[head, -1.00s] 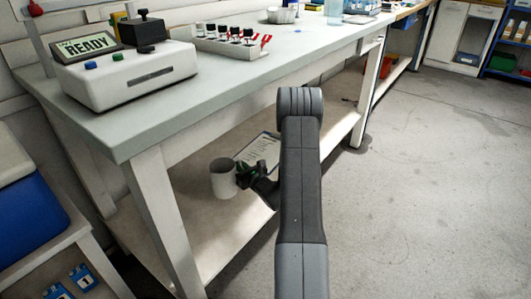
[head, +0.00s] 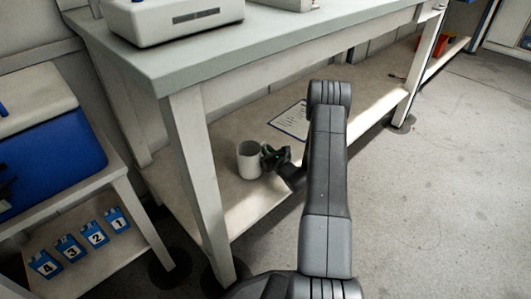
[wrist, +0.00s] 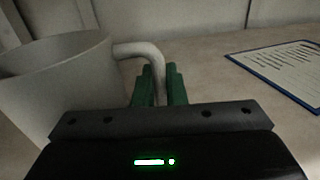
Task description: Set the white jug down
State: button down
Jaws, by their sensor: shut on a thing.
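The white jug (head: 249,161) is upright at the lower shelf (head: 238,202) of the workbench. In the wrist view the jug (wrist: 50,85) fills the left side, with its curved handle (wrist: 140,50) reaching right. My gripper (head: 267,157) is at the jug's right side. Its green fingers (wrist: 159,88) are shut on the handle from both sides. The jug's base is out of the wrist view, and I cannot tell whether it touches the shelf.
A clipboard (head: 290,121) lies on the shelf behind and right of the jug. The bench leg (head: 195,170) stands at the left front, and the benchtop (head: 200,62) overhangs. A blue cooler (head: 50,150) and numbered blue tags (head: 95,234) are at left.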

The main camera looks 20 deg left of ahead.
jog(key=shift+f, duration=0.4)
jog(key=shift+f, duration=0.15)
jog(key=c, duration=1.5)
grip_release()
jog(key=shift+s+d+r, duration=0.1)
jog(key=shift+d+r, duration=0.05)
jog(key=shift+r, duration=0.05)
jog(key=p+v, duration=0.4)
jog(key=v, duration=0.7)
jog(key=shift+s+d, duration=0.2)
jog(key=shift+d, duration=0.05)
